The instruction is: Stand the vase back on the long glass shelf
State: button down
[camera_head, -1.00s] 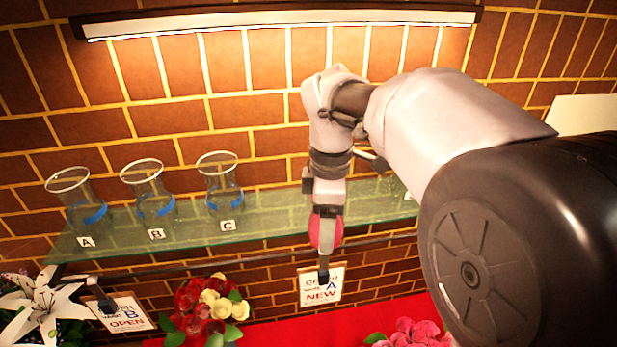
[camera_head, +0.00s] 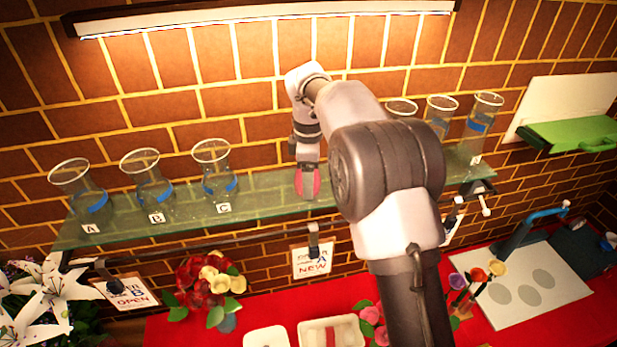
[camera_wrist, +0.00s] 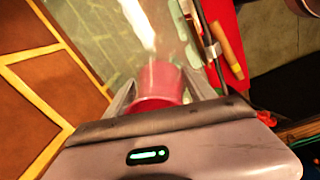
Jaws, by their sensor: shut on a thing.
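The long glass shelf (camera_head: 262,188) runs along the brick wall. My gripper (camera_head: 308,172) points down over its middle, right of the vase labelled C. In the wrist view my gripper (camera_wrist: 165,95) is shut on a red, partly see-through vase (camera_wrist: 157,82). The held vase (camera_head: 307,184) shows as a small red piece below the jaws in the head view. Its lower end overlaps the shelf's glass; I cannot tell whether it touches. Most of its shape is hidden.
Clear vases A (camera_head: 82,195), B (camera_head: 150,190) and C (camera_head: 215,172) stand on the shelf's left part. More clear vases (camera_head: 474,130) stand at its right end, partly behind my arm. A hanging sign (camera_head: 312,262) and red table (camera_head: 265,310) lie below.

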jog(key=shift+s, duration=0.1)
jog(key=c, duration=0.7)
grip_release()
jog(key=shift+s, duration=0.1)
jog(key=o, duration=0.4)
jog(key=shift+f, duration=0.1)
